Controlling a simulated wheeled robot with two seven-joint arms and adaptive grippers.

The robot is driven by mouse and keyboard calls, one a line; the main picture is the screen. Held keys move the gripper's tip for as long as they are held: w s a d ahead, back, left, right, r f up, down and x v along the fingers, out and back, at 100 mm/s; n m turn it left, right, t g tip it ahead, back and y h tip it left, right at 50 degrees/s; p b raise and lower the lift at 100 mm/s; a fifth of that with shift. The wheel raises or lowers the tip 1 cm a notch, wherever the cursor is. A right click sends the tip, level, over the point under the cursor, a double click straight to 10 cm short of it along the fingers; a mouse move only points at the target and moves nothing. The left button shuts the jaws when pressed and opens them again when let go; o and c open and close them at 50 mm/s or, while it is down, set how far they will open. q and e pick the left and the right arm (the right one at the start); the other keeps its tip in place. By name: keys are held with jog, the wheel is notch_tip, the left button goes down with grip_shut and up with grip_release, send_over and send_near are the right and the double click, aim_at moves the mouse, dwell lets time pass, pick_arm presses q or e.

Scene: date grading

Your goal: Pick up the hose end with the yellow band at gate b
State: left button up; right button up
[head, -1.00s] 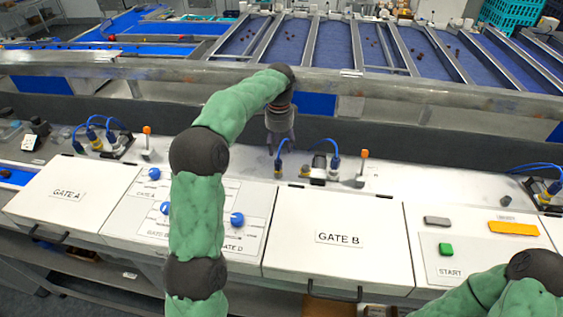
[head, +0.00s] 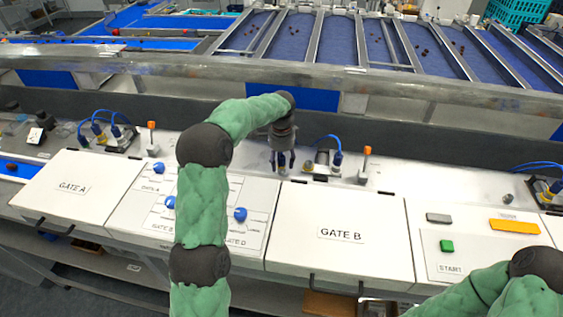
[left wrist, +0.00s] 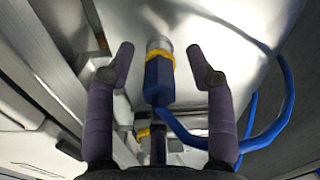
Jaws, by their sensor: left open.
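In the left wrist view, a blue hose end with a yellow band (left wrist: 158,80) meets a round metal fitting (left wrist: 159,44) on the pale panel. A blue hose (left wrist: 285,95) loops away from it to the right. My left gripper (left wrist: 160,54) is open, with one finger on each side of the hose end and visible gaps between. In the head view, my left gripper (head: 282,164) points down at the back left of the gate B box (head: 340,233), with the hose end partly hidden between its fingers. My right gripper is not in view; only my right arm shows.
A second blue connector (head: 337,158) and an orange-topped lever (head: 366,155) stand to the right of the gripper. A metal rail (head: 400,88) runs behind the panel. The gate B lid is clear. A green start button (head: 447,246) is at right.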

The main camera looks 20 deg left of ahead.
pick_arm(q)
grip_shut()
jog(key=shift+r, duration=0.2)
